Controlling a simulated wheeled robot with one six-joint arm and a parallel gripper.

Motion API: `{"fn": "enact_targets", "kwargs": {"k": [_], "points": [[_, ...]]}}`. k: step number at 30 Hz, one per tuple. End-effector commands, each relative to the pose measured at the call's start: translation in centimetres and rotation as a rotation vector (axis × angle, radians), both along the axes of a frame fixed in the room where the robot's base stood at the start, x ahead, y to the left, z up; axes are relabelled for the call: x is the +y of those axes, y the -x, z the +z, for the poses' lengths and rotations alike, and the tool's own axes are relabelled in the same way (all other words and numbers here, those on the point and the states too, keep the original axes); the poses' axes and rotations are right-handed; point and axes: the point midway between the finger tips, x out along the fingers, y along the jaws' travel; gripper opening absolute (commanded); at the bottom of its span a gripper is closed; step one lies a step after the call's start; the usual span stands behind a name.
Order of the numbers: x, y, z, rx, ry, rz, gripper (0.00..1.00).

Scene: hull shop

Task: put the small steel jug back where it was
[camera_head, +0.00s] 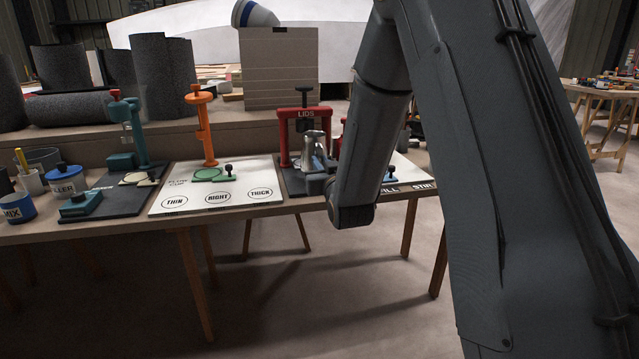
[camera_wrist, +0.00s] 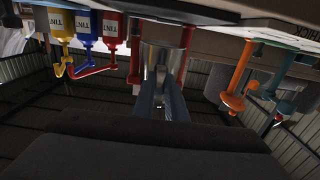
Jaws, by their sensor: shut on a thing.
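The small steel jug (camera_head: 311,150) shows in the head view in front of the red press marked LIDS (camera_head: 305,114), over its dark base board (camera_head: 292,181). My arm hides part of that station. In the wrist view, which is upside down, the jug (camera_wrist: 161,58) is a shiny steel cylinder between the fingertips of my gripper (camera_wrist: 161,80). The gripper is shut on it. The jug looks upright. I cannot tell whether its bottom touches the board.
To the left stand an orange press (camera_head: 203,125) on a white board marked THIN, RIGHT and THICK, and a teal press (camera_head: 135,135). Tint dispensers (camera_wrist: 83,25) show in the wrist view. Blue pots (camera_head: 62,178) stand at the far left. The floor before the bench is clear.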

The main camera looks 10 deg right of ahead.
Motion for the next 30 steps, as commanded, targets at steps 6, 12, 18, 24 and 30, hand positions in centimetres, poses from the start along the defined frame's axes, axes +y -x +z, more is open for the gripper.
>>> {"fn": "enact_targets", "kwargs": {"k": [6,12,18,24,30], "points": [[0.0,0.0,-1.4,-0.002,0.0,0.0,0.0],[0.0,0.0,-4.1,-0.001,0.0,0.0,0.0],[0.0,0.0,-4.3,-0.004,0.0,0.0,0.0],[0.0,0.0,-4.6,-0.003,0.0,0.0,0.0],[0.0,0.0,-4.7,-0.002,0.0,0.0,0.3]]}}
